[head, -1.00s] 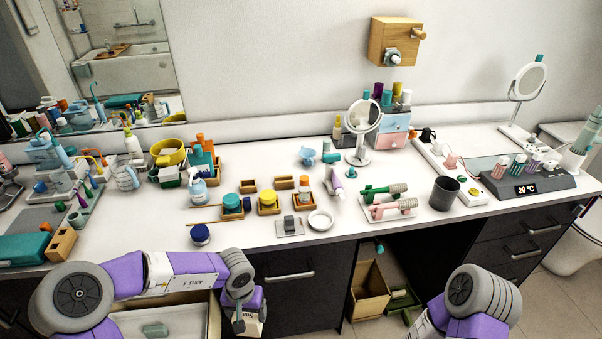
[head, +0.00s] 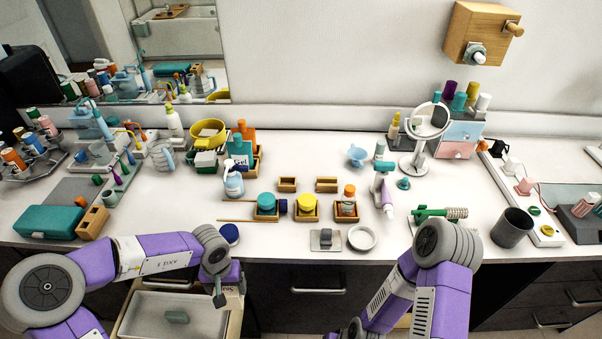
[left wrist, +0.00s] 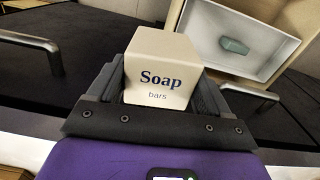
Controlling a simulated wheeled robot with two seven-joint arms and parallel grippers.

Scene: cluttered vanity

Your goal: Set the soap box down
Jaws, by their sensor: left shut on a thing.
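The soap box is a small cream-white cube with "Soap bars" printed on it. In the left wrist view the soap box (left wrist: 160,78) sits between both fingers of my left gripper (left wrist: 158,98), which is shut on it. In the head view my left gripper (head: 226,285) is in front of the counter, low, beside the right side of an open drawer (head: 130,323). The soap box (head: 233,303) shows only partly there, below my wrist. My right arm shows in the head view, but its gripper does not.
The open drawer holds a pale tray (head: 205,317) with a teal soap bar (head: 177,317). A dark blue jar (head: 229,234) stands at the counter's front edge above my left gripper. Drawer handles (head: 318,290) stick out nearby. Small jars in wooden trays crowd the counter.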

